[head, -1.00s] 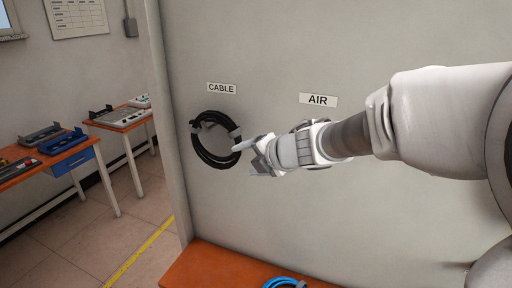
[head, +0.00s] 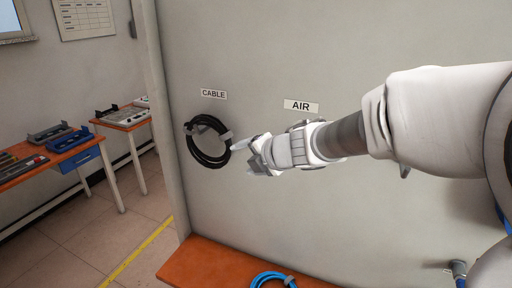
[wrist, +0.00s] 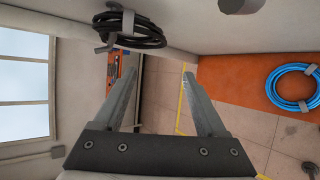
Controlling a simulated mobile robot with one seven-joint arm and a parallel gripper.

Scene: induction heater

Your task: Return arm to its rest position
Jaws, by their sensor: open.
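My gripper (head: 247,152) is held out in front of the grey wall panel (head: 330,190), just right of the black coiled cable (head: 190,142) in the head view. My arm reaches in from the right. In the wrist view my gripper (wrist: 160,80) has its two fingers apart with nothing between them. The black coil also shows at the top of the wrist view (wrist: 140,42), beyond the fingers and apart from them.
A blue hose coil (head: 270,280) lies on an orange surface (head: 215,265) below. Signs read CABLE (head: 213,94) and AIR (head: 301,106). Orange workbenches (head: 60,157) with tools stand at the left. Floor with a yellow line (head: 135,255) lies between.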

